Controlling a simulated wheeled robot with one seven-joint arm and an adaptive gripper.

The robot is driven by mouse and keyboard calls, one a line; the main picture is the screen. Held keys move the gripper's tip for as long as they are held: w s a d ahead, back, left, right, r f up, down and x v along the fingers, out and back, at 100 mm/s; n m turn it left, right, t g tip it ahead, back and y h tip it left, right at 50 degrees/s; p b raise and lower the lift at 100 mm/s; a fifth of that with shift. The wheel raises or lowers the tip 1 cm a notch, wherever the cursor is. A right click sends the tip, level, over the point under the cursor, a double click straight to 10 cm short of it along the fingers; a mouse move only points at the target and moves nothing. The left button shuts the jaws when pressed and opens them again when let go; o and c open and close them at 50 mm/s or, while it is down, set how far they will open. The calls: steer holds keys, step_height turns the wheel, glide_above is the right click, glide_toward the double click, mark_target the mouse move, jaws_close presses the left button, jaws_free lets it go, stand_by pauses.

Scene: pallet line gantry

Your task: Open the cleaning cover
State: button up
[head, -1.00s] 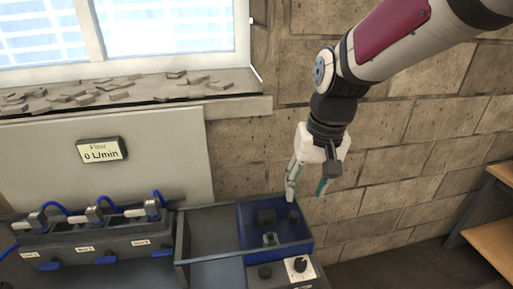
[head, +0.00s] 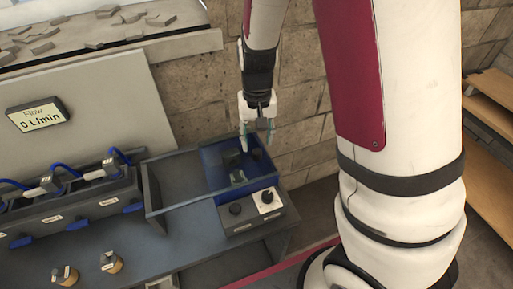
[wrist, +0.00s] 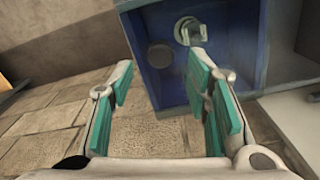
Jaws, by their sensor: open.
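A blue box (head: 211,157) forms the right end of a long grey-framed tray (head: 152,200) on the bench. I cannot clearly make out a separate cleaning cover; a thin grey frame runs along the tray's front and may belong to it. Inside the blue box are dark round parts and a small light fitting. My gripper (head: 257,138) hangs at the back right of the box, fingers down, open and empty. In the wrist view, the blue box (wrist: 172,88) shows beyond my open teal-padded fingers (wrist: 160,78), with a round knob and metal fitting inside.
A small panel with a black knob and a white dial (head: 267,198) stands in front of the box. Valves with blue hoses (head: 45,186) and a flow display reading 0 L/min (head: 37,117) are at left. A brick wall (head: 190,95) stands close behind.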

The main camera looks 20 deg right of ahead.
mark_target(257, 151)
steer(key=shift+f, duration=2.55)
jaws_close()
